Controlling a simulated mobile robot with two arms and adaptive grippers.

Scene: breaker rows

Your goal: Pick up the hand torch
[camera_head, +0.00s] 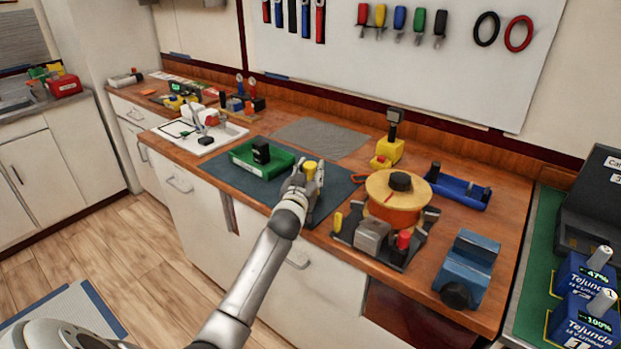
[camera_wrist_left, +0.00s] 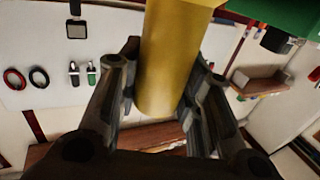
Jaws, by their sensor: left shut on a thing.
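The hand torch (camera_head: 310,166) appears as a yellow cylinder at the front of the dark mat. My left gripper (camera_head: 309,180) is around it, with a finger on each side. In the left wrist view the yellow torch body (camera_wrist_left: 168,60) stands large between the two dark fingers, which are shut on it. The gripper hides part of the torch, and its upper end runs out of the wrist view. I cannot tell whether it is clear of the mat. My right gripper is not in view.
A green tray (camera_head: 240,156) with a black object stands left of the gripper. An orange reel (camera_head: 396,202) and a blue vise-like block (camera_head: 467,265) stand to the right. A yellow device (camera_head: 389,150) is behind. A grey mat (camera_head: 323,137) behind looks bare.

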